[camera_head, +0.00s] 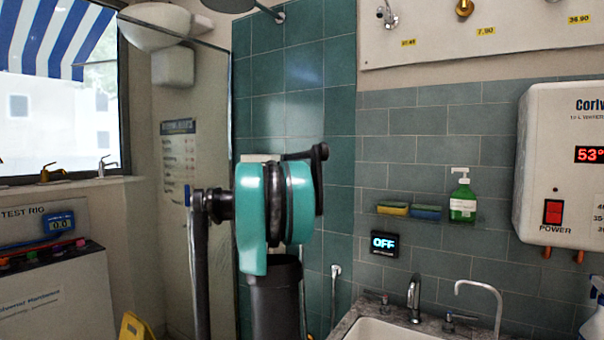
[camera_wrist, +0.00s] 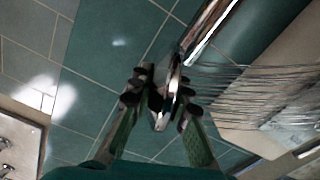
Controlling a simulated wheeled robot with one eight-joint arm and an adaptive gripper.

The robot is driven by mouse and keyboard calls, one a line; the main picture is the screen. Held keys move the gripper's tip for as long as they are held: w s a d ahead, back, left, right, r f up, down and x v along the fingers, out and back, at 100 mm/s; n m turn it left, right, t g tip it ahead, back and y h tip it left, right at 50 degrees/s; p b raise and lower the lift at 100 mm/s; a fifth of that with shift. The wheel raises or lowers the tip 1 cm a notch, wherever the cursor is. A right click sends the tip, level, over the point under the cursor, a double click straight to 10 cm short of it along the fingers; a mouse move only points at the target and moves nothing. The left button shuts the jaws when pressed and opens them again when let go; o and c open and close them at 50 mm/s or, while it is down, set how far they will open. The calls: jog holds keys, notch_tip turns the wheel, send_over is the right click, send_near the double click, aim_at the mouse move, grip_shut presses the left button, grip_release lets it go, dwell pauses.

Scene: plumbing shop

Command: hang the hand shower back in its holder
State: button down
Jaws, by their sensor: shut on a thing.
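In the wrist view my gripper (camera_wrist: 161,92) is shut on the chrome hand shower (camera_wrist: 170,82), whose shiny body sits between the two dark fingertips. Thin streaks like water jets (camera_wrist: 255,95) fan out from beside it to the right. A chrome bar (camera_wrist: 213,28) runs from it to the upper right; I cannot tell if it is the shower's handle or a separate rail. In the head view my teal arm covers the gripper and the hand shower. I cannot make out the holder in either view.
The teal tiled shower wall (camera_head: 290,110) stands behind my arm, with an overhead shower (camera_head: 229,4) above and a chrome wall outlet (camera_head: 335,271) low down. A glass panel edge (camera_head: 229,130) is left. The sink (camera_head: 385,332), soap bottle (camera_head: 463,197) and heater (camera_head: 560,170) are right.

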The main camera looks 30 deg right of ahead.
jog(key=c, duration=1.4)
grip_release()
jog(key=shift+o, duration=0.2)
jog(key=shift+a, duration=0.1)
jog(key=v, duration=1.2)
jog(key=s+a+f+n+g+y, duration=0.1)
jog(key=s+a+f+y, duration=0.3)
jog(key=f, duration=0.7)
jog(key=s+a+f+n+y, duration=0.2)
jog(key=s+a+f, duration=0.35)
jog(key=f, duration=0.55)
jog(key=s+a+f+n+g+y, duration=0.1)
jog(key=s+a+f+y, duration=0.3)
jog(key=f, duration=0.7)
jog(key=s+a+f+n+y, duration=0.2)
jog(key=s+a+f+y, duration=0.1)
jog(key=s+a+f, duration=0.4)
jog(key=s+a+f+n+g+y, duration=0.1)
jog(key=s+a+f+n+y, duration=0.2)
jog(key=s+a+f, duration=0.5)
jog(key=a+f, duration=0.4)
jog(key=a, duration=0.1)
jog(key=shift+s+f, duration=0.15)
jog(key=shift+s, duration=0.2)
